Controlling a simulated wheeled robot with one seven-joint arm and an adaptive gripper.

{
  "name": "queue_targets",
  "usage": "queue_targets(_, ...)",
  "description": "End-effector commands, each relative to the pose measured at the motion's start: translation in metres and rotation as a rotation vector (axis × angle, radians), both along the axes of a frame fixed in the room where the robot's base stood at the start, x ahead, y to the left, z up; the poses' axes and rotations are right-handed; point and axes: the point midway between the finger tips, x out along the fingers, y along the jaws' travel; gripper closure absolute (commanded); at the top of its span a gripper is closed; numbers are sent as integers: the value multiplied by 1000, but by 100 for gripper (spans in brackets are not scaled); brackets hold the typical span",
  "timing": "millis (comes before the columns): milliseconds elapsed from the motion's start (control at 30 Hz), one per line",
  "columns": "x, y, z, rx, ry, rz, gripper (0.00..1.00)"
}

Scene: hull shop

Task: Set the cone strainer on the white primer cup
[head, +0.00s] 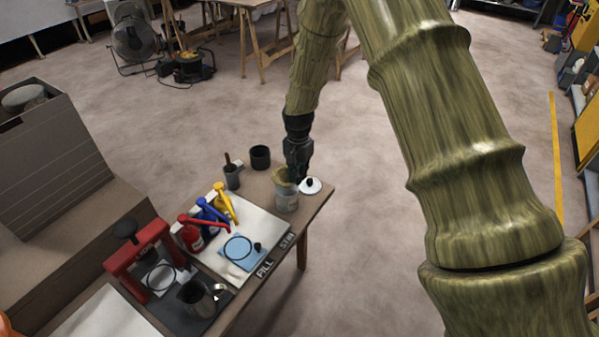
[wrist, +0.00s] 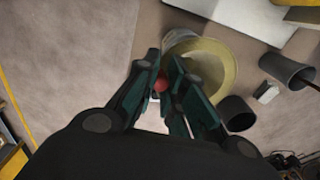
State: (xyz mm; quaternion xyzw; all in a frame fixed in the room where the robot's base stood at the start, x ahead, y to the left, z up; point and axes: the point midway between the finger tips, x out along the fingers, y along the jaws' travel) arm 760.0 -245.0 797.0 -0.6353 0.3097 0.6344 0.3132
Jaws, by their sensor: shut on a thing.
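The cone strainer (head: 282,178) is a yellowish, wide-mouthed cone with its opening facing up. In the wrist view the strainer (wrist: 217,65) shows a pale rim and a hollow inside. My gripper (head: 297,178) is at its right side, pointing down. In the wrist view my gripper (wrist: 163,75) is shut on a small red knob (wrist: 160,84) at the strainer's rim. The whitish primer cup (head: 287,202) stands directly below the strainer near the table's far right corner. The cup (wrist: 180,41) is partly hidden by the strainer. I cannot tell whether the two touch.
A white lid (head: 310,187) with a black knob lies right of the cup. A black cup (head: 260,157) and a grey pot (head: 232,178) holding a stick stand to the left. Red, blue and yellow pump bottles (head: 207,215) stand nearer. The floor right of the table is clear.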

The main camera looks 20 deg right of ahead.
Motion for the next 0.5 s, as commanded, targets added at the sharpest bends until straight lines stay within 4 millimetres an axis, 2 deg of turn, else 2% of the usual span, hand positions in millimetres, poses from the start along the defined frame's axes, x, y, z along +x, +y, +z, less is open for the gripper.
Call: queue_targets(500, 0, 2, -33, -1, 1, 4, 100)
